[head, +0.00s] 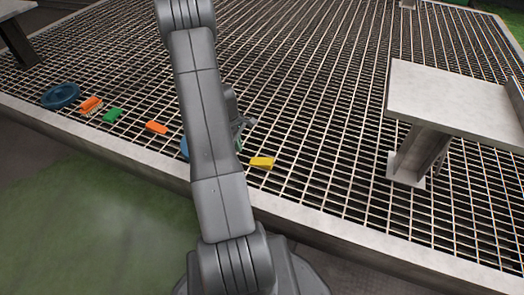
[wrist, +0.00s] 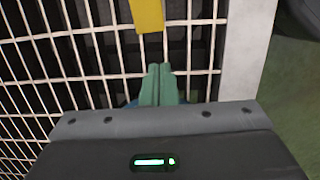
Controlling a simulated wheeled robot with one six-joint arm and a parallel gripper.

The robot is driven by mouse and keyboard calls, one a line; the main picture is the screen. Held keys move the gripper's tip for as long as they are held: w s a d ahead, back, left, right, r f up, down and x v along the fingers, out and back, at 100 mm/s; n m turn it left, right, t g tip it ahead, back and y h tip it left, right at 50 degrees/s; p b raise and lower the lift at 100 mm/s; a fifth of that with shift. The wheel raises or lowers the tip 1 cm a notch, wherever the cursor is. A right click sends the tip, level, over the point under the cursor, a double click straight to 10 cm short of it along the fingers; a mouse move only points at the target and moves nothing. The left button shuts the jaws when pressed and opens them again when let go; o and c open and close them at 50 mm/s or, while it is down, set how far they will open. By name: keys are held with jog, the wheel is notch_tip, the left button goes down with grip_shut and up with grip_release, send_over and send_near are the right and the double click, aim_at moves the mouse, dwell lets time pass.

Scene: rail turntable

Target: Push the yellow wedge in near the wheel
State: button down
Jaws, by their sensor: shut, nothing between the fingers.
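The yellow wedge (head: 262,163) lies on the metal grating near its front edge, just right of my arm. In the wrist view the yellow wedge (wrist: 147,14) is cut off by the top edge, ahead of my fingertips. My gripper (wrist: 160,68) has its green fingers together and empty, pointing at the wedge with a small gap in the picture. In the head view my gripper (head: 239,146) is partly hidden behind my arm, left of the wedge. No wheel can be made out clearly. A blue thing (head: 184,147) is mostly hidden behind my arm.
A blue round dish (head: 60,95), an orange brush (head: 91,104), a green block (head: 113,115) and an orange block (head: 156,127) lie to the left. A grey table-like stand (head: 450,100) is at the right. The pale front rim (head: 330,228) borders the grating. Grating right of the wedge is clear.

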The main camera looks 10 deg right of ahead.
aim_at(267, 161)
jog(key=shift+w+a+f, duration=0.1)
jog(key=shift+w+f, duration=0.7)
jog(key=shift+f, duration=0.3)
jog(key=s+d+b, duration=0.1)
jog(key=s+d, duration=0.1)
jog(key=d, duration=0.1)
jog(key=s+d+b, duration=0.1)
jog(key=s+d, duration=0.1)
jog(key=d, duration=0.1)
jog(key=s+d+b, duration=0.1)
jog(key=s+d, duration=0.1)
jog(key=d, duration=0.2)
jog(key=shift+s+d+f, duration=0.1)
jog(key=shift+d+f, duration=0.1)
jog(key=shift+f, duration=0.1)
jog(key=shift+a+f+b, duration=0.1)
jog(key=shift+f+b, duration=0.35)
jog(key=shift+b, duration=0.05)
